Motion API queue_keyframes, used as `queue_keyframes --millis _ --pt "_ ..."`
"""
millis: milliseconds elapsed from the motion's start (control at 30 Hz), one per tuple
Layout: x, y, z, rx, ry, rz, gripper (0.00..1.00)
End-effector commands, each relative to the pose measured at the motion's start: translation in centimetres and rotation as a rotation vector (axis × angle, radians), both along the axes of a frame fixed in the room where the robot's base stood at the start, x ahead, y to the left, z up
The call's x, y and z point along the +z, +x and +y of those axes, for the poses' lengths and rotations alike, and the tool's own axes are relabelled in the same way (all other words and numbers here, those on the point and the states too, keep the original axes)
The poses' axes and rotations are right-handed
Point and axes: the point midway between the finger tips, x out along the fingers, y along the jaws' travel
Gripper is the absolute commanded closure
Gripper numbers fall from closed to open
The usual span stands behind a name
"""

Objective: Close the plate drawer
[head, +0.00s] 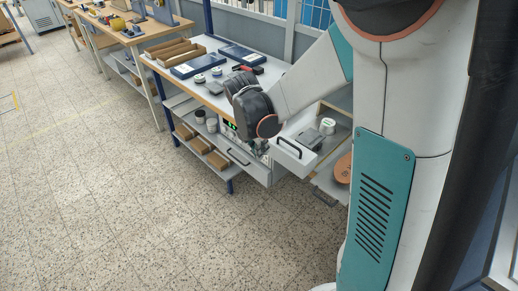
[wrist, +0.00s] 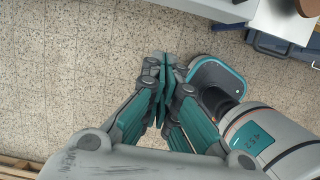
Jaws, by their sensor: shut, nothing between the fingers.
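A pale drawer with a black handle (head: 290,149) stands pulled out at the right part of the workbench. A grey block (head: 309,138) and a white round item (head: 327,126) show in or above it, partly behind my arm. I cannot tell for certain that this is the plate drawer. A closed-looking grey drawer front (head: 240,160) with a black handle is to its left.
A shelf below holds brown boxes (head: 200,145). A brown disc (head: 343,168) lies low at the right, near my column. The speckled floor (head: 120,190) in front is clear.

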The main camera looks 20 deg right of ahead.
Motion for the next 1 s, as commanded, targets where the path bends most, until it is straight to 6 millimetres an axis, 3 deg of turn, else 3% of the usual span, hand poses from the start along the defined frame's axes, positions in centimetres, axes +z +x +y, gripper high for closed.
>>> queue_keyframes --millis 400,700,1000 --pt "-8.2 0.7 -1.9 -0.003 0.001 -0.002 1.00" --pt "-7.9 1.9 -5.2 -0.004 0.001 -0.002 1.00" --pt "-7.8 2.0 -5.6 -0.003 0.001 -0.002 1.00"
